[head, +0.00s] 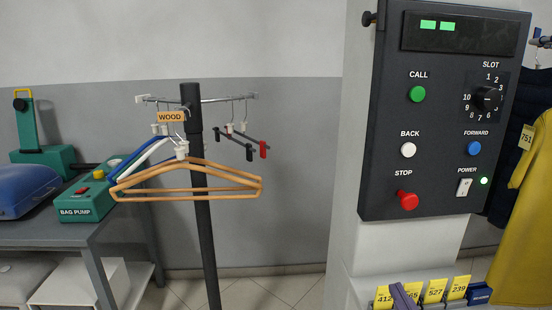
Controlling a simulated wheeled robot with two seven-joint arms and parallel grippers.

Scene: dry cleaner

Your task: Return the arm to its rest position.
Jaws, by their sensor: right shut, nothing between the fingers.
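My right gripper (405,297) shows only in part at the bottom edge of the head view, as narrow purple-grey fingers in front of the yellow number tags. It is shut and empty. The rest of that arm is cut off by the frame. My left gripper is not in view.
A dark control panel (437,150) with buttons and a knob is on the pale column. Numbered yellow tags (435,290) stand below it. A hanger stand (203,220) with wooden hangers is at left centre, beside a grey table (75,230). Garments hang at far right.

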